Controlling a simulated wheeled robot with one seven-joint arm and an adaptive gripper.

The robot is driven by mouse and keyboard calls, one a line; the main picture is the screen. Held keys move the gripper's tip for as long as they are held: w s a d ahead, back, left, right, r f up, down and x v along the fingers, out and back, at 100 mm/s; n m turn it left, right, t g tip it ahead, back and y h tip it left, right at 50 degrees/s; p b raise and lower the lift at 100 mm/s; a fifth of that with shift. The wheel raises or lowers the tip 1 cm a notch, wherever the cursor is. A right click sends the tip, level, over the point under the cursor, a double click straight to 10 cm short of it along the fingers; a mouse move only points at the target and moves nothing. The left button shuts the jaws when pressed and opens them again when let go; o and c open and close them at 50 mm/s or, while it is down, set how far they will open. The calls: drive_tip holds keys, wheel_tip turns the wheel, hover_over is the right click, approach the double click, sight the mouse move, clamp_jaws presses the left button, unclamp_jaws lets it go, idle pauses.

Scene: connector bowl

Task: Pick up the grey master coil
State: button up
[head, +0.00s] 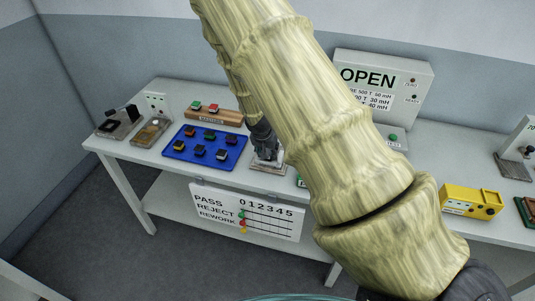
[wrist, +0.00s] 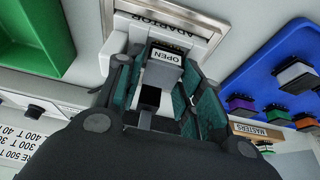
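The grey master coil (wrist: 163,72), a small grey block with a dark top and an "OPEN" label, stands at the fixture marked ADAPTOR (wrist: 203,28) in the wrist view. My gripper (wrist: 160,85) points down at it, with one finger close against each side, and looks shut on it. Its lower part is partly hidden by the fingers. In the head view my gripper (head: 266,155) is over the adaptor base (head: 268,169), and the coil cannot be made out there. The meter (head: 385,85) behind reads OPEN.
A blue tray (head: 178,153) of several coils lies to the left. Behind it is a wooden masters rack (head: 228,119) with green and red coils. A PASS/REJECT/REWORK board (head: 250,212) hangs at the table front. A yellow device (head: 465,203) stands at right.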

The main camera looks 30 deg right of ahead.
drive_tip(key=c, duration=0.7)
drive_tip(key=shift+r, duration=0.1)
